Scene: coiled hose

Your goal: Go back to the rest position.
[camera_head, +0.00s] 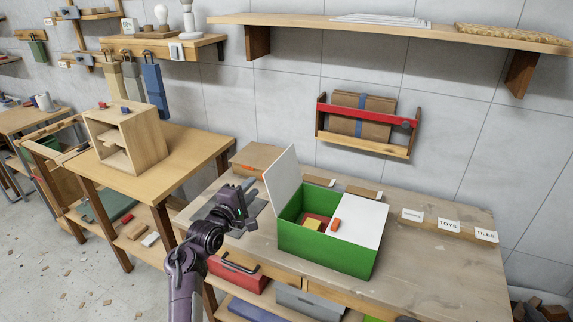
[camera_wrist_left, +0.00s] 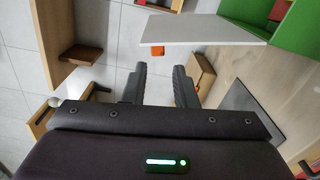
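My left gripper (camera_head: 244,188) is above the wooden workbench, just left of the green box (camera_head: 322,253), with its arm coming up from the bottom left. In the left wrist view my left gripper (camera_wrist_left: 160,72) has its two dark fingers apart, with nothing between them. A raised white flap of the green box also shows there (camera_wrist_left: 208,27), ahead of and beside the fingers. My right gripper is in neither view.
The box holds red and yellow blocks (camera_head: 312,225); a white panel covers its right part. Cards reading TOYS (camera_head: 448,225) and TILES (camera_head: 486,236) stand at the workbench's (camera_head: 440,268) back right. A wooden cubby (camera_head: 127,138) sits on the left table. The workbench's right part is clear.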

